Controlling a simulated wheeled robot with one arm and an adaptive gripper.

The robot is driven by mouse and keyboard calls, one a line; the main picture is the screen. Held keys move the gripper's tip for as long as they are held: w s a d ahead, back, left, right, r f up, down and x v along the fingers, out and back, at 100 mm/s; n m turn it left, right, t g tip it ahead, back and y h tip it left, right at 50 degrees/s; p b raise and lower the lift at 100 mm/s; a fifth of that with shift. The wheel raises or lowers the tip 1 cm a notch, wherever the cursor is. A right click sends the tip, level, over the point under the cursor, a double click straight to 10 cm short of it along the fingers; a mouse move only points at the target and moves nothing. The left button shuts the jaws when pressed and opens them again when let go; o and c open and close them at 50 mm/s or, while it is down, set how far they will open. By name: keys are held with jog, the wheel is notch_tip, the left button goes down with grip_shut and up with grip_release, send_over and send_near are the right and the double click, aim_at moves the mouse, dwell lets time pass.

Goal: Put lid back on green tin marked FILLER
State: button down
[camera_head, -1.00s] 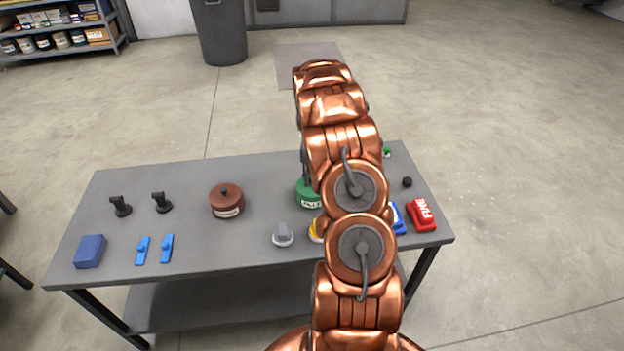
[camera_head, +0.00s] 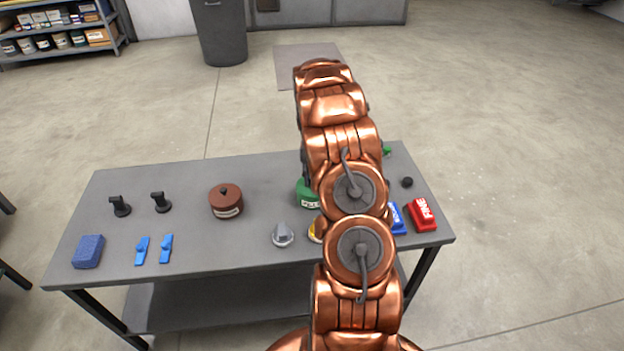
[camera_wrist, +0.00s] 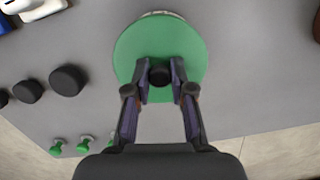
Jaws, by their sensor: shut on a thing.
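The green tin (camera_head: 306,196) with a white label stands on the table, partly hidden by my arm in the head view. In the wrist view a round green lid (camera_wrist: 185,40) with a dark knob (camera_wrist: 159,75) covers the tin, and a sliver of white label shows at its far edge. My gripper (camera_wrist: 160,78) is shut on the knob from both sides. I cannot tell whether the lid touches the tin's rim all round. In the head view my gripper is hidden behind my arm.
A brown lidded tin (camera_head: 226,201) stands to the left on the grey table (camera_head: 190,240). A grey knobbed piece (camera_head: 283,235), a blue block (camera_head: 398,220) and a red block (camera_head: 422,214) are near the front. Black discs (camera_wrist: 68,80) and green pegs (camera_wrist: 84,145) lie beside the tin.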

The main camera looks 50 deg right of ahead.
jog(key=c, duration=0.9)
grip_release()
jog(key=o, duration=0.5)
jog(key=shift+c, duration=0.2)
jog(key=shift+r, duration=0.15)
jog(key=shift+r, duration=3.35)
grip_shut()
